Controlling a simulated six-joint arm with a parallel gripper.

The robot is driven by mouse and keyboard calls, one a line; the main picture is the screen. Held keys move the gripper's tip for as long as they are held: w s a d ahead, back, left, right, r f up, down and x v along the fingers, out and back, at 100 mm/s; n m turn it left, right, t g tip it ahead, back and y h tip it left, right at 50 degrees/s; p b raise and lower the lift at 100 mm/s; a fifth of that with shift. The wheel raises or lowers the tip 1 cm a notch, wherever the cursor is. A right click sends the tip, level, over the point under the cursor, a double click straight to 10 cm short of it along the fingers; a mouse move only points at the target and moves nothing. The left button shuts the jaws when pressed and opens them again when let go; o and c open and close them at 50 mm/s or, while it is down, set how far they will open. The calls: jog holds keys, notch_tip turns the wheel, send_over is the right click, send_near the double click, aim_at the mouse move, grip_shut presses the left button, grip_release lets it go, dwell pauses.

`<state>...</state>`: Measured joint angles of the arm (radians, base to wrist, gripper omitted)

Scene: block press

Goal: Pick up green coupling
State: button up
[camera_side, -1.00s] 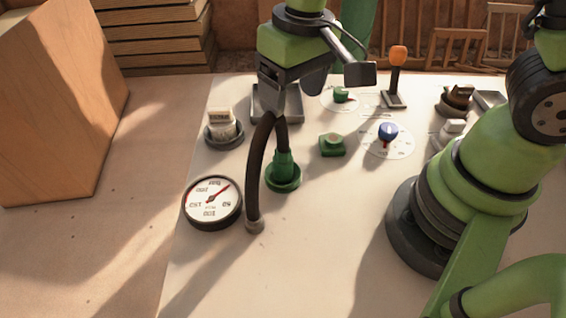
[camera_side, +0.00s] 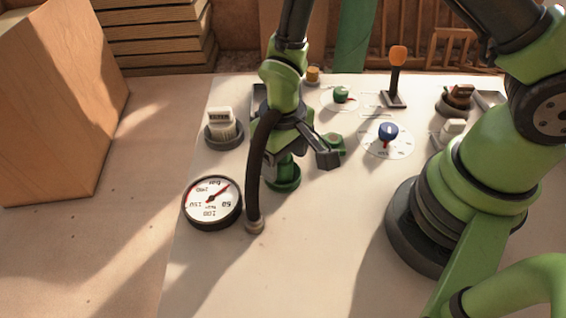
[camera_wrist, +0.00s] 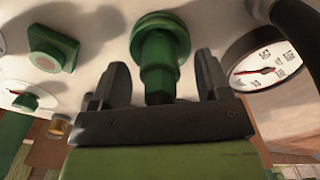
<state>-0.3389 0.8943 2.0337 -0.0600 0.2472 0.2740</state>
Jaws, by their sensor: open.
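The green coupling (camera_side: 284,176) stands upright on the white panel, with a wide round base and a narrower stepped top. In the side view its upper part is hidden behind my gripper and the black hose. My gripper (camera_side: 296,151) is low over it, pointing down. In the wrist view the coupling (camera_wrist: 158,62) shows between the two dark fingers of my gripper (camera_wrist: 160,85), which stand apart on either side of it. A gap shows on each side, so the fingers do not appear to touch it.
The black hose (camera_side: 257,180) arches right beside my gripper. A pressure gauge (camera_side: 212,203) lies to the left. A green button (camera_side: 333,142), a blue-knobbed dial (camera_side: 388,133) and an orange-topped lever (camera_side: 397,70) are to the right. The panel's front is clear.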

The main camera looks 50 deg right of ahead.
jog(key=shift+f, duration=0.55)
jog(key=c, duration=1)
jog(key=shift+r, duration=0.15)
